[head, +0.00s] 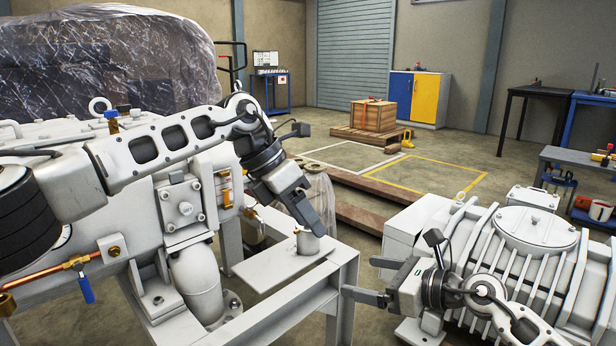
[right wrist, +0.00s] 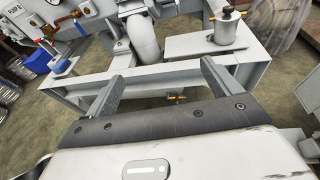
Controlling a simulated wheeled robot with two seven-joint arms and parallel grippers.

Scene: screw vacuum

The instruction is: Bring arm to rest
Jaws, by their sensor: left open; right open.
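My left arm comes in from the left in the head view and reaches over the white pump machine (head: 185,205). Its gripper (head: 312,222) points down, open, close to a small metal canister (head: 306,244) on the white frame's plate (head: 285,275); whether they touch is unclear. My right gripper (head: 357,277) is open and empty, with fingers pointing left beside the frame. In the right wrist view, the two fingers of this gripper (right wrist: 160,82) are spread apart with nothing between them. The canister (right wrist: 225,28) stands upright on the plate there, beyond the fingers.
A ribbed pale machine (head: 520,250) lies under and beside my right arm. The white frame (head: 345,275) is close to the right fingers. A wooden crate (head: 373,115) on a pallet, a blue-yellow cabinet (head: 418,97) and workbenches (head: 575,165) stand farther back.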

